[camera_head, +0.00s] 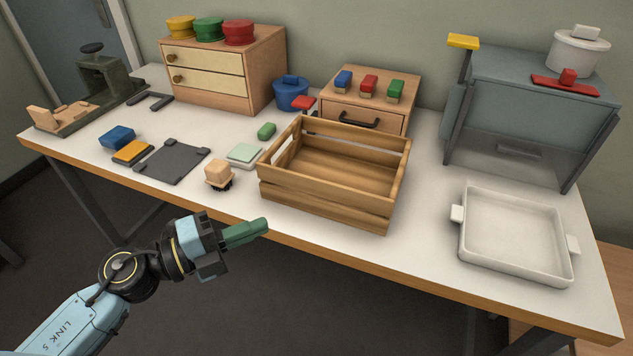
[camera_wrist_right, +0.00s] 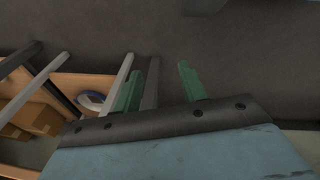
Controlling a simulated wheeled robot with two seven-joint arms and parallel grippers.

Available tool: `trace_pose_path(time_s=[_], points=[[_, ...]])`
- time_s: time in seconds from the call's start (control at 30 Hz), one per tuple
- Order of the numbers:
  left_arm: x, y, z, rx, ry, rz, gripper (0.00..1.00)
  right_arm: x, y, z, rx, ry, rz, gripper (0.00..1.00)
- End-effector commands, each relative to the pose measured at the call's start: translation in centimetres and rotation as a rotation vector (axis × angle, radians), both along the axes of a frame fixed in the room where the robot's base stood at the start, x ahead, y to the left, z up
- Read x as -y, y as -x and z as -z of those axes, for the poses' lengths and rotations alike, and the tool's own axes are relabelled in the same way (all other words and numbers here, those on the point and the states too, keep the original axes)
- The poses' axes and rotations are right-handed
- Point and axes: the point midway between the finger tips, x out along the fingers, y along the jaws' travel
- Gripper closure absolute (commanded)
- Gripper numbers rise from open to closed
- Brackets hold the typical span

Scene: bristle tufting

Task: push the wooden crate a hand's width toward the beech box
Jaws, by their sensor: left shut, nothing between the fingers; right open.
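The wooden crate (camera_head: 322,203) is slatted, open-topped and looks empty. It stands upright on the white table near the front edge. Behind it is a small light-wood box (camera_head: 362,117) with a black handle, partly hidden by the crate; a larger wooden two-drawer chest (camera_head: 263,75) stands to its left. I cannot tell for certain which is the beech box. My left gripper (camera_head: 264,225) is shut and empty, its green fingers off the table's front edge, left of the crate's front and apart from it. My right gripper (camera_wrist_right: 160,70) is open and empty over dark floor.
Left of the crate lie a wooden-topped brush (camera_head: 219,175), a pale green block (camera_head: 244,154) and a dark plate (camera_head: 172,160). A blue pot (camera_head: 291,93) stands behind. A white tray (camera_head: 516,238) is at right, with bare table (camera_head: 425,215) between it and the crate.

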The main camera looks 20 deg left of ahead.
Motion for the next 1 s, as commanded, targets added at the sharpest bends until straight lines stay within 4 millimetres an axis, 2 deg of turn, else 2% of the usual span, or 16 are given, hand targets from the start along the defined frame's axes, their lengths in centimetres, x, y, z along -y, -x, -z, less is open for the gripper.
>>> trace_pose_path(time_s=[0.57,0.6,0.73,1.0], points=[[6.6,-7.6,-0.2,0.005,0.003,-0.002,1.0,0.5,1.6,1.5,-0.015,0.003,-0.005,0.58],[6.3,-8.3,0.0,0.004,0.003,-0.004,1.0,0.3,1.4,1.7,-0.015,0.002,-0.005,0.58],[6.2,-9.8,0.1,0.002,0.002,-0.003,1.0,-0.1,0.0,0.3,0.003,-0.002,-0.003,0.58],[6.2,-11.1,0.0,-0.001,0.004,-0.002,1.0,-0.2,-0.7,-0.7,0.008,-0.001,0.002,0.58]])
